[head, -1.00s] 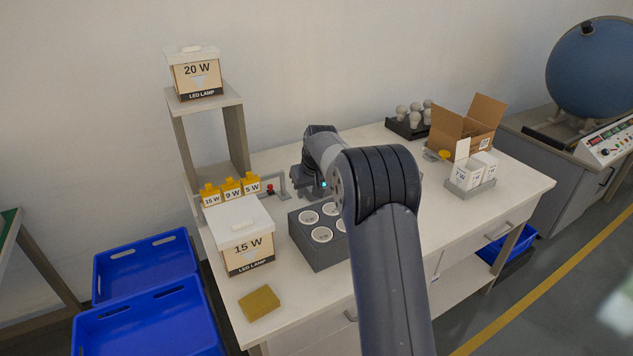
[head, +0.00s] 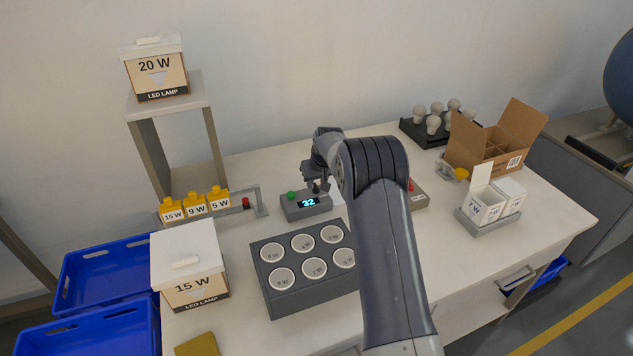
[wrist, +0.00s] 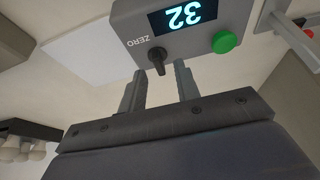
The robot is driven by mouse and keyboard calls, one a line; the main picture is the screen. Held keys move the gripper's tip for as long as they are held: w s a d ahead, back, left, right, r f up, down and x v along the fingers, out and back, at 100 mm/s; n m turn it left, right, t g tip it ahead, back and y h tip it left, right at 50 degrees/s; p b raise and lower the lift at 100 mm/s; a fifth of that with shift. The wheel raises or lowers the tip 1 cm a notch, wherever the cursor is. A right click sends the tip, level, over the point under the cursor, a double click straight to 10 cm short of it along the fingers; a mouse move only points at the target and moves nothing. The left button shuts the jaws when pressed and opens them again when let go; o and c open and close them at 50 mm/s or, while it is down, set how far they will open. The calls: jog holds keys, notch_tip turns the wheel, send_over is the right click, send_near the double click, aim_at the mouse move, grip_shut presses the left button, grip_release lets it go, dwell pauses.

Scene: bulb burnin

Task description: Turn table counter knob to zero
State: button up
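The table counter (head: 306,204) is a grey box on the table with a lit display reading 32 and a green button. In the wrist view the counter (wrist: 190,38) appears upside down, with its black knob (wrist: 157,60) beside the word ZERO. My gripper (wrist: 158,80) is open, its two fingers apart and pointing at the counter's face. The knob lies just beyond the fingertips, between their lines and nearer the left finger; I cannot tell whether they touch it. In the head view my gripper (head: 318,186) is over the counter's right part and hides the knob.
A grey socket block (head: 262,290) stands in front of the counter. A box with a red button (head: 418,198) is to the right, partly behind my arm. Yellow-topped packs (head: 196,204) and a 15 W carton (head: 188,268) stand left. The cardboard box (head: 492,140) is back right.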

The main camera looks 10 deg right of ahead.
jog(key=shift+x, duration=0.8)
grip_shut()
